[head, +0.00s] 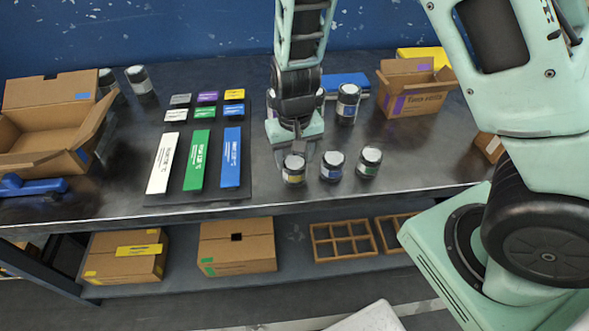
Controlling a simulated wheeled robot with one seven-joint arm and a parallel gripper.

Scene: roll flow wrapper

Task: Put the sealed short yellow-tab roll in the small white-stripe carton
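A small flat pack with a yellow face (234,95) lies on the dark mat. I cannot tell which of these is the sealed yellow-tab roll. No white stripe is readable on any carton. A carton at the right edge (490,147) is mostly hidden by my arm.
Two similar cylinders, blue-labelled (332,167) and green-labelled (369,163), stand just right. Another cylinder (347,104) stands behind. A large open carton (35,110) is at left, a purple-striped open carton (408,103) back right. The mat (210,197) holds several flat packs.

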